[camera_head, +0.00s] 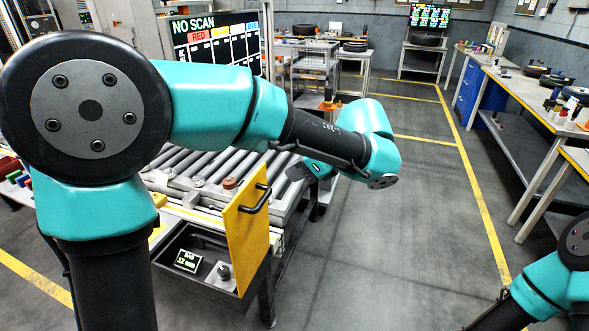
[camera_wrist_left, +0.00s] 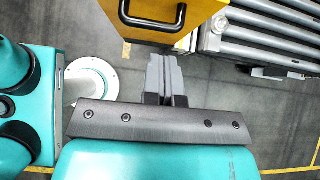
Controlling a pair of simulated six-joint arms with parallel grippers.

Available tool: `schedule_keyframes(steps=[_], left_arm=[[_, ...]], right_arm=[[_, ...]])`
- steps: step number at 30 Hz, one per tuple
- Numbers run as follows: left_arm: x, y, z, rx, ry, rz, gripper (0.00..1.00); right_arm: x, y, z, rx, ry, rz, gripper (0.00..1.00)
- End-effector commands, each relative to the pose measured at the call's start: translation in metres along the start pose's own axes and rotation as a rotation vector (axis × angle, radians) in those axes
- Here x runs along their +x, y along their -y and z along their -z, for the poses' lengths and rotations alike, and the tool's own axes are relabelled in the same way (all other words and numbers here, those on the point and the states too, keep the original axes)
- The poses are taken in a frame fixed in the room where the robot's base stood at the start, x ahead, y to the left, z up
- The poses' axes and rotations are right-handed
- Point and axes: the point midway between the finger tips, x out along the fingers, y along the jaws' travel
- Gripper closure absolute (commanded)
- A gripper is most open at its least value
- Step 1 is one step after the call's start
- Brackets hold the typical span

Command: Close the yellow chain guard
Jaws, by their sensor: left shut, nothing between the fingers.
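The yellow chain guard (camera_head: 246,240) stands upright and open at the end of the conveyor, with a black bar handle (camera_head: 256,199) on its face. The guard (camera_wrist_left: 196,18) and its handle (camera_wrist_left: 150,16) also show at the top of the left wrist view. My left gripper (camera_head: 297,171) is partly hidden by its own arm in the head view, to the right of and beyond the guard. In the left wrist view its fingers (camera_wrist_left: 165,72) are together, empty, just below the guard's edge and apart from the handle. My right gripper is out of view.
An open dark box (camera_head: 190,285) beside the guard holds a small display (camera_head: 187,260) and a metal knob (camera_head: 223,273). Conveyor rollers (camera_head: 200,172) lie behind. The floor (camera_head: 390,255) to the right is free. A workbench (camera_head: 535,100) stands at far right.

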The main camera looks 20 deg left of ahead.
Motion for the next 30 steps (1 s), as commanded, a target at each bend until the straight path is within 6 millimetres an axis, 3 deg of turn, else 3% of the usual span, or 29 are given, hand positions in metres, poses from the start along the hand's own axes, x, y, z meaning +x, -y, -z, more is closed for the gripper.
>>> schedule_keyframes(steps=[13, 15, 21, 30], left_arm=[[0.076, -0.001, 0.0, 0.0, 0.0, -0.004, 1.0], [0.085, -0.001, -0.008, -0.003, -0.001, -0.004, 1.0], [0.101, 0.0, -0.024, -0.001, -0.001, -0.002, 1.0], [0.105, 0.0, -0.028, 0.0, 0.0, -0.001, 1.0]], right_arm=[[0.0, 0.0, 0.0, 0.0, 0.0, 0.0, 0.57], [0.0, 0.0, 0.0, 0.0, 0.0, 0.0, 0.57], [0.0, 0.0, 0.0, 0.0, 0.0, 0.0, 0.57], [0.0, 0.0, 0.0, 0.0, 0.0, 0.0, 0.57]])
